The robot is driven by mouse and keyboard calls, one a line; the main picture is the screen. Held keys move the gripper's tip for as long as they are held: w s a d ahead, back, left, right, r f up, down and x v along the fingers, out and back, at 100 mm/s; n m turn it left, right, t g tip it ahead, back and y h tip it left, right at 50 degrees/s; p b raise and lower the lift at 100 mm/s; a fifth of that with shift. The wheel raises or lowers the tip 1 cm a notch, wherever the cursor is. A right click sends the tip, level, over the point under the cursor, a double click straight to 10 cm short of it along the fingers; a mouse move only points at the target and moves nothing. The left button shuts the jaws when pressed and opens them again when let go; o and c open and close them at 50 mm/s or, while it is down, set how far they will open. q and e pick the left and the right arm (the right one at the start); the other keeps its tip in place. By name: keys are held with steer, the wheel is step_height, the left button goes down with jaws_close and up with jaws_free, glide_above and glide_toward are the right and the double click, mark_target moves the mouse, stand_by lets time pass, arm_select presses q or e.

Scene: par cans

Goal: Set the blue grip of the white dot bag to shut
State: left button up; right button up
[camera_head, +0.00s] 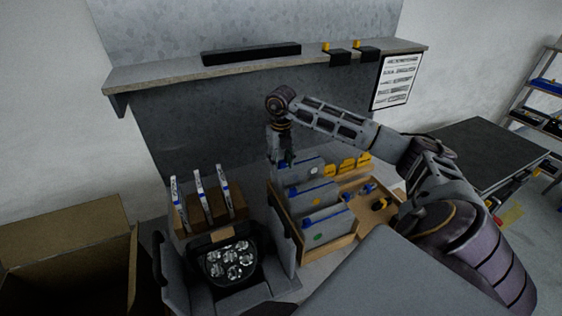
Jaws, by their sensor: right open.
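Several grey bags with blue strips along their tops stand in a row in a wooden tray (338,246) right of centre. The rearmost bag (301,174) has a pale dot that looks white. Its blue grip is partly hidden by my right gripper (284,161), which points down at the left end of its top edge. The gripper is open; I cannot tell whether it touches the bag. The middle bag (308,194) and the front bag (325,223), which has a green dot, stand nearer. My left gripper is not in view.
Yellow clips (348,165) and small dark and yellow parts (379,203) lie in the tray. Left of it are a round multi-lens lamp (228,262) and a wooden rack (182,222) of upright white pieces. A shelf (180,72) runs behind; a cardboard box (65,240) is at left.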

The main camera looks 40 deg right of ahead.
steer(key=shift+r, duration=0.85)
step_height(320, 180, up, 10)
steer(key=shift+r, duration=0.15)
stand_by(0.5)
step_height(320, 180, up, 5)
steer(key=t+b, duration=0.1)
steer(key=b, duration=0.2)
glide_above(281, 161)
steer(key=w, duration=0.1)
steer(key=shift+s+d+f+g, duration=0.1)
steer(key=shift+s+f+g, duration=0.2)
steer(key=shift+f, duration=0.3)
steer(key=shift+s+f+g, duration=0.2)
steer(key=shift+s+f, duration=0.15)
steer(key=shift+f, duration=0.2)
